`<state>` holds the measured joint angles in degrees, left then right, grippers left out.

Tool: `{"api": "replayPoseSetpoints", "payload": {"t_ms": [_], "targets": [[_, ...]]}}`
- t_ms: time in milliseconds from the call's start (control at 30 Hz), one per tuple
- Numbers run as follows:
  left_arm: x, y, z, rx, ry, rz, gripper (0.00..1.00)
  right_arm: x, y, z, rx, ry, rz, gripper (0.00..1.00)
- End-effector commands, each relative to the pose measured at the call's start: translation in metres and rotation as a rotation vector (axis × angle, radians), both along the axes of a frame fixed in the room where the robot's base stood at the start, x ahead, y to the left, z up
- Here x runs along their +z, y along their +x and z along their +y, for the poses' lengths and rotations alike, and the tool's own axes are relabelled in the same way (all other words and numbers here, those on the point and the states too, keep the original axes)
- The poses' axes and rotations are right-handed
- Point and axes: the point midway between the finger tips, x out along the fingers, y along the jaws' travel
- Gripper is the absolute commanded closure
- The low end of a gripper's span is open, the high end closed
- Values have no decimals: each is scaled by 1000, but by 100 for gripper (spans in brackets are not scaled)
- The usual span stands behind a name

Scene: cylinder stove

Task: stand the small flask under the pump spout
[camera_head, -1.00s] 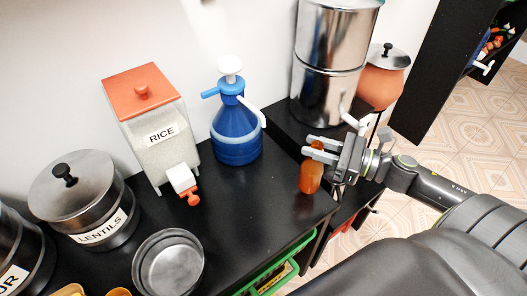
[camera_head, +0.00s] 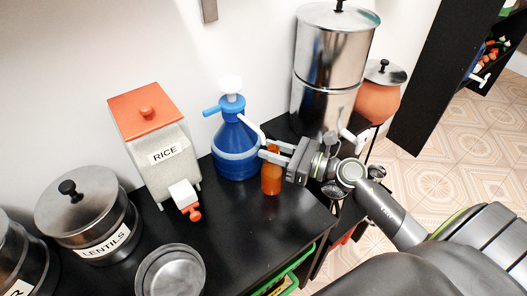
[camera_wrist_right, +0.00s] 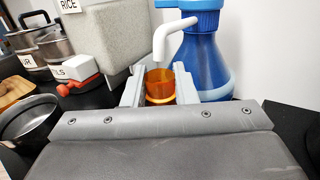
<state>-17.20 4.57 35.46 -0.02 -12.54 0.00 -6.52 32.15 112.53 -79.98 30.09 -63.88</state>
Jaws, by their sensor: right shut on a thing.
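The small flask (camera_head: 271,178) is orange, see-through and upright at the front right of the blue pump bottle (camera_head: 237,155). My right gripper (camera_head: 268,151) is shut on its upper part, reaching in from the right. The white pump spout (camera_head: 249,123) curves down toward the flask. In the right wrist view the flask (camera_wrist_right: 160,85) sits between the fingers and the spout (camera_wrist_right: 165,42) ends just above its open mouth, as seen from there. I cannot tell whether the flask's base touches the counter. My left gripper is not in view.
A rice dispenser (camera_head: 160,155) stands left of the pump bottle. A lentils pot (camera_head: 88,210) and a metal bowl (camera_head: 170,275) are farther left and front. A steel cylinder (camera_head: 332,75) stands behind my right gripper. The black counter (camera_head: 245,225) in front is clear.

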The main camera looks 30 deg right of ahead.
Motion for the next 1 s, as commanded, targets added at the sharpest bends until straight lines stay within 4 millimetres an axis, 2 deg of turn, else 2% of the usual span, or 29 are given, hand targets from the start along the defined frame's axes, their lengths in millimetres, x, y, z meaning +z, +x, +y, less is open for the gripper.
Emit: {"api": "replayPoseSetpoints", "payload": {"t_ms": [33, 200, 267, 500, 933, 967, 1000], "targets": [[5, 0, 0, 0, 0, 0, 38, 3, 8, 5, -2, 5, -3, 100], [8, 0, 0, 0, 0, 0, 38, 1, 19, 15, -1, 1, -1, 100], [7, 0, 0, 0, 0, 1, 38, -3, 20, 16, 0, 1, 1, 100], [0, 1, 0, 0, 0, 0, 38, -34, 20, 15, -1, 1, 2, 100], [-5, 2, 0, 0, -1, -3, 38, -41, 20, 15, 0, -1, -1, 100], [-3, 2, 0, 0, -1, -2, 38, -39, 20, 15, 0, -1, -1, 71], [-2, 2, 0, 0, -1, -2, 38, -38, 20, 15, 0, -1, 0, 66]]}}
